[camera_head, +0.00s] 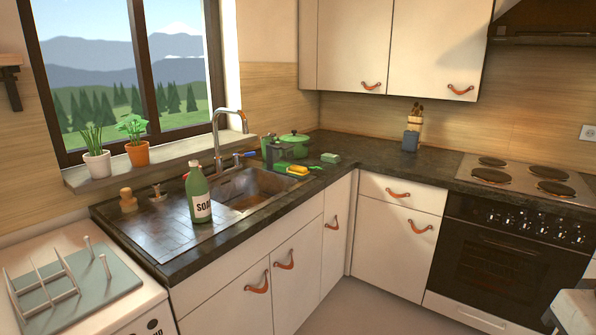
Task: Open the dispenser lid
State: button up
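I cannot pick out a dispenser lid for certain. A green soap bottle (199,195) with a white label stands upright on the drainboard, left of the sink basin; its narrow top has a pale tip. My gripper is not in view.
A sink (240,188) with a tall tap (217,145) is set in the dark counter. A rack (60,285) stands on the white appliance. A stove (520,178) is at right. A pale surface (575,312) shows at the lower right. The floor between is clear.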

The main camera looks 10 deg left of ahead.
aim_at(278, 147)
jog(key=u, duration=0.4)
jog(key=i, duration=1.95)
jog(key=u, duration=0.45)
